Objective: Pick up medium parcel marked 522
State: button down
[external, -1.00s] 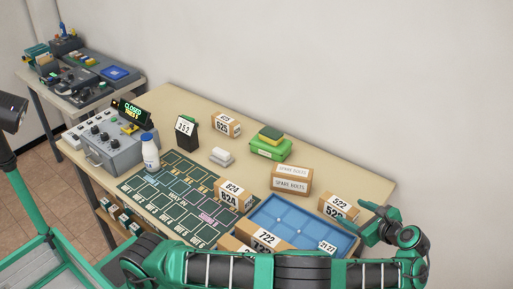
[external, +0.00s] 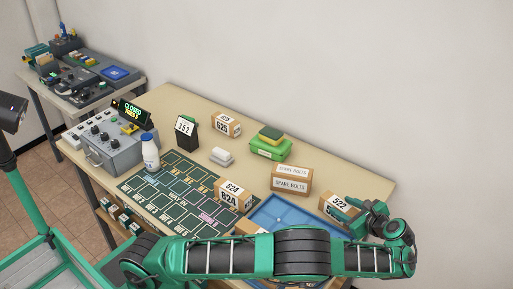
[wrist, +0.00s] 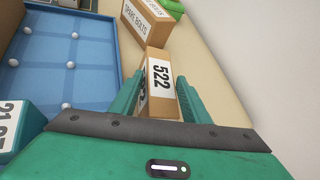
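The parcel marked 522 (external: 338,203) is a brown cardboard box with white labels, on the right part of the table beside the blue tray. In the wrist view the parcel (wrist: 160,83) stands between the two green fingers of my gripper (wrist: 159,95). The fingers are apart, one along each side of the box, with a narrow gap visible at the right finger. Contact at the left finger is hard to tell. In the external view my gripper (external: 350,212) is at the parcel and hides part of it.
The blue tray (wrist: 75,38) with small pale balls lies left of the parcel. A spare bolts box (external: 291,180) stands just behind it. A box marked 624 (external: 234,194) is left of the tray. A green box (external: 269,149) is farther back. The table's right end is clear.

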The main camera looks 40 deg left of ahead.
jog(key=shift+f, duration=0.1)
dwell(0.3)
jog(key=shift+r, duration=0.8)
notch_tip(320, 180, up, 2)
jog(key=shift+r, duration=0.2)
jog(key=s+a+r, duration=0.1)
jog(key=a+r, duration=0.6)
jog(key=a, duration=0.4)
jog(key=shift+s+a, duration=0.15)
jog(key=shift+a, duration=0.15)
